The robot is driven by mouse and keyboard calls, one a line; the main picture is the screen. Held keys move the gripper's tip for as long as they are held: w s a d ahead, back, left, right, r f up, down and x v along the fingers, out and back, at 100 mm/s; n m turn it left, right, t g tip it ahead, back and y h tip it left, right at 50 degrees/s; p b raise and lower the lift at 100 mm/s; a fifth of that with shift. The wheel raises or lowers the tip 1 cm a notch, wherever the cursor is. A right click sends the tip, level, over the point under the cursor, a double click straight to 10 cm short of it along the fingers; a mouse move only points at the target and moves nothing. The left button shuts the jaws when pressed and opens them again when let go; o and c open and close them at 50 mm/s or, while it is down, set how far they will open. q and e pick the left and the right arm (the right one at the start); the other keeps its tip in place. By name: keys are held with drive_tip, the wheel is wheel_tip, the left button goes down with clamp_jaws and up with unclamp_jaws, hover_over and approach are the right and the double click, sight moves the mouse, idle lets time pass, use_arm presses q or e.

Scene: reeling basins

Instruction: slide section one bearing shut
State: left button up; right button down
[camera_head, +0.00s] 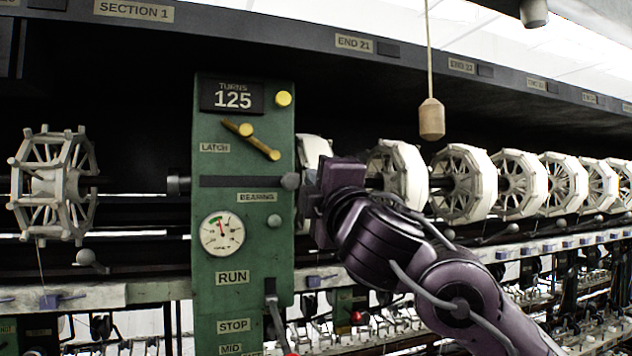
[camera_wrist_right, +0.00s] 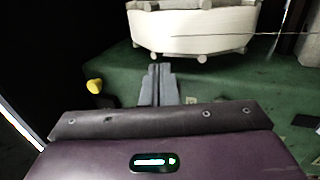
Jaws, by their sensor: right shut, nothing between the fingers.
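The section one control post (camera_head: 212,270) is a green panel with a dark horizontal slot (camera_head: 240,182) above the label "BEARING". My left gripper is not in view.
A yellow latch lever (camera_head: 258,142) slants above the slot. A pressure gauge (camera_head: 222,234) and a run lever (camera_head: 275,315) are below. A bare reel (camera_head: 52,185) stands left; several white-wound reels (camera_head: 463,182) run right. A wooden pull (camera_head: 431,118) hangs from a cord.

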sight(283, 183)
drive_tip(key=shift+a, duration=0.1)
drive_tip(key=shift+s+a, duration=0.2)
drive_tip(key=shift+a, duration=0.2)
drive_tip(key=shift+s+a+b, duration=0.25)
drive_tip(key=shift+a, duration=0.35)
drive_tip(key=shift+s+a+b, duration=0.25)
drive_tip(key=shift+a+b, duration=0.05)
drive_tip(key=shift+a, duration=0.35)
drive_tip(key=shift+s+a+b, duration=0.25)
drive_tip(key=shift+a, duration=0.35)
drive_tip(key=shift+s+a+f+b, duration=0.1)
drive_tip(key=shift+s+a+b, duration=0.25)
drive_tip(key=shift+a, duration=0.5)
drive_tip(key=shift+s+a, duration=0.2)
drive_tip(key=shift+a, duration=0.25)
drive_tip(key=shift+s+a, duration=0.2)
drive_tip(key=shift+a, duration=0.25)
